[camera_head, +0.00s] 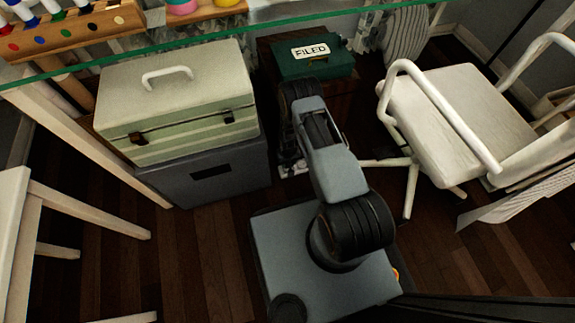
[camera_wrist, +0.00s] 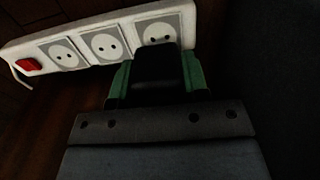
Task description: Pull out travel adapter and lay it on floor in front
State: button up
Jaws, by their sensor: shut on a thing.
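The white power strip (camera_wrist: 20,50) runs across the top of the wrist view, with several round sockets and a red switch at its left end. A dark block, which I take as the travel adapter (camera_wrist: 157,68), sits at the rightmost visible socket and covers its lower part. My gripper (camera_wrist: 156,82) is shut on it, with green-edged fingers on either side. I cannot tell whether its pins are in the socket. In the head view my gripper (camera_head: 290,155) is low between the grey cabinet and the chair; the adapter is hidden by my arm.
A grey cabinet (camera_head: 205,183) bearing a pale toolbox (camera_head: 180,90) stands close on the left. A green box labelled FILED (camera_head: 315,58) is behind my arm. A white chair (camera_head: 450,115) stands on the right. Bare wooden floor (camera_head: 200,250) shows in front of the cabinet.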

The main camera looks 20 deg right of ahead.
jog(key=shift+r+p, duration=0.6)
jog(key=shift+r, duration=0.4)
